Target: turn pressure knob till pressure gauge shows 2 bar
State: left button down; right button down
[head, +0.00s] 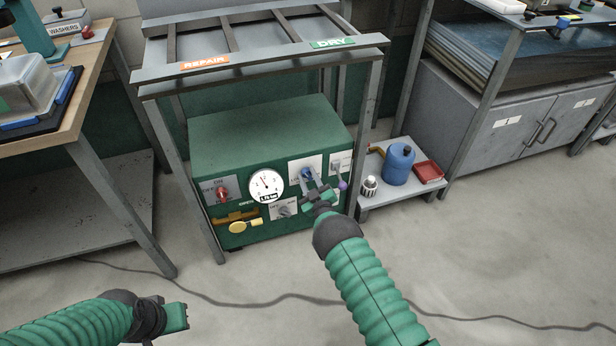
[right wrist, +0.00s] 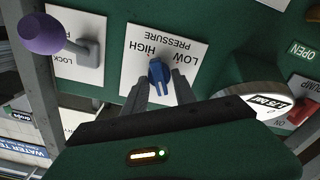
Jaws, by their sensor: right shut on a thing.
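The blue pressure knob (head: 307,173) sits on a white plate on the front of a green machine (head: 262,140). In the right wrist view the knob (right wrist: 160,74) is between the fingers, beneath the LOW, HIGH and PRESSURE lettering. My right gripper (head: 312,186) is shut on it; the fingers also show in the right wrist view (right wrist: 160,88). The round white pressure gauge (head: 266,184) is left of the knob, its label appearing to read 1.75 bar. It is partly hidden in the right wrist view (right wrist: 262,100). My left gripper (head: 176,318) is low at left, away from the machine.
A red knob (head: 222,194) and yellow valve handle (head: 243,227) are on the machine's left front. A purple-tipped lever (head: 342,184) is just right of the pressure knob. A low shelf (head: 400,203) at right holds a blue can (head: 399,166). A cable (head: 250,301) crosses the open floor.

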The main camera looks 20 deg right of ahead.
jog(key=shift+s+f+m, duration=0.1)
jog(key=shift+f+m, duration=0.15)
jog(key=shift+m, duration=0.95)
jog(key=c, duration=1.2)
grip_release()
jog(key=shift+f, duration=0.1)
jog(key=shift+c, duration=0.2)
jog(key=shift+o, duration=1)
jog(key=shift+r, duration=0.2)
